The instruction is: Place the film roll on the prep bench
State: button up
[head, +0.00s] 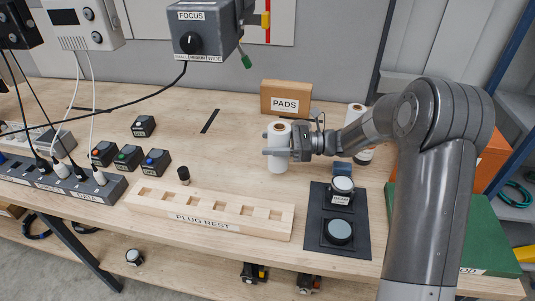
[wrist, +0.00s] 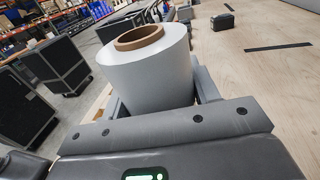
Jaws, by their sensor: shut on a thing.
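The film roll (head: 279,163) is a white cylinder with a brown cardboard core. My gripper (head: 273,145) is shut around its sides, and the roll is upright. In the wrist view the roll (wrist: 150,75) stands between the fingers, its open core facing up and its lower end hidden by my gripper. The roll is over the light wooden bench (head: 225,112); I cannot tell whether its base touches the top. I see no sign that names this bench as the prep bench.
A PADS box (head: 286,98) stands behind the roll. A second white roll (head: 355,116) is partly behind my arm. The PLUG REST block (head: 210,211) and a black mat (head: 318,198) with round buttons lie in front. Bare wood lies left of the roll.

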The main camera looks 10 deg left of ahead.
jog(key=shift+a+f, duration=0.4)
jog(key=shift+a, duration=0.2)
jog(key=shift+f, duration=1.95)
jog(key=shift+f, duration=0.15)
jog(key=o, duration=1.2)
